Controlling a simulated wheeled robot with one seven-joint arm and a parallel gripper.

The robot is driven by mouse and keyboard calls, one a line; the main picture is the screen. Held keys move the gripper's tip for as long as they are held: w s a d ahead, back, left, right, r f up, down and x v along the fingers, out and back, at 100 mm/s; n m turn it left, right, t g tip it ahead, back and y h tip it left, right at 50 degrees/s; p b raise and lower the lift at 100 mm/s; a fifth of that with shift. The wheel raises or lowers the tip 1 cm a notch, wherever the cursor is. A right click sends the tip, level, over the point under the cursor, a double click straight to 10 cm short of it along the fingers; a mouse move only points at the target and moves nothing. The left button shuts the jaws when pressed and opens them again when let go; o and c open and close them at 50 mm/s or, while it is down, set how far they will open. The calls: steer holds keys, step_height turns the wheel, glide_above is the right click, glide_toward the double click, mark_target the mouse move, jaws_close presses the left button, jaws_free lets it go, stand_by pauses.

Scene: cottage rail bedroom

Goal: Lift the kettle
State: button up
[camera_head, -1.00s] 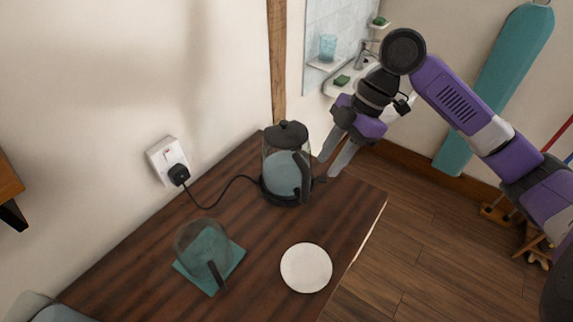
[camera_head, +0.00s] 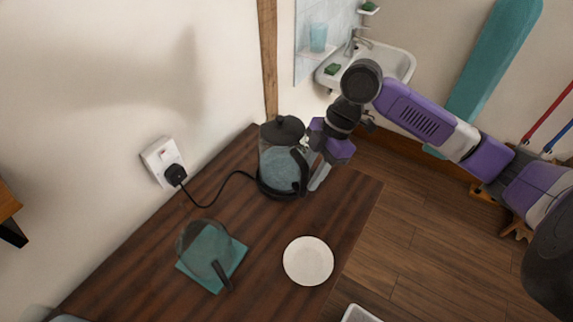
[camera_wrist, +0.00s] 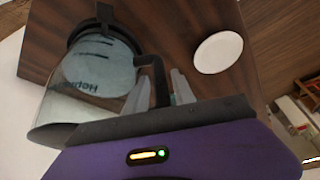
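The kettle (camera_head: 276,165) is a glass jug with a black lid and black handle. It stands upright on its dark base near the back of the wooden table, beside the wall. My gripper (camera_head: 313,178) is at its right side, at the handle. In the wrist view, the kettle (camera_wrist: 98,68) fills the left, and its black handle (camera_wrist: 157,72) lies between the two grey fingers of my gripper (camera_wrist: 160,88). The fingers look apart, with small gaps beside the handle. In the head view the far finger is mostly hidden by the kettle.
A cord runs from the kettle's base to a wall socket (camera_head: 162,160). A glass jug (camera_head: 203,247) stands on a teal mat (camera_head: 236,262) at the table's front left. A white plate (camera_head: 308,261) lies right of it. The table's right edge drops to the floor.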

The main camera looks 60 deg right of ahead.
mark_target(304, 184)
steer(key=shift+p+x, duration=0.4)
steer(key=shift+x, duration=1.5)
jaws_close()
steer(key=shift+r, duration=0.15)
